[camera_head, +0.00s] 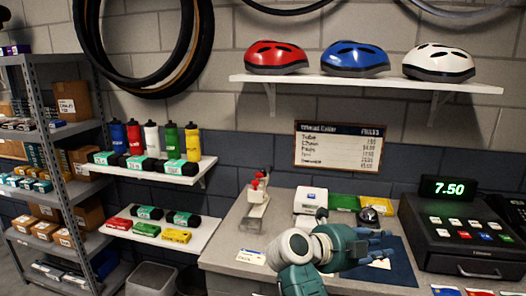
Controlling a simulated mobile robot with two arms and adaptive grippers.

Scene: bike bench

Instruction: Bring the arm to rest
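My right gripper (383,246) reaches over the counter from the bottom middle, on a teal and white arm. Its fingers point right, above a dark blue mat (398,270). The fingertips look apart, with no object seen between them. The gripper hides part of the mat and some of the counter behind it. My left gripper is not in view.
A cash register (465,238) with a display reading 7.50 (449,190) stands right of the gripper. A bell (369,217), a white box (311,200) and a red-and-white device (258,190) sit on the counter (228,258). Shelves stand left; helmets sit above.

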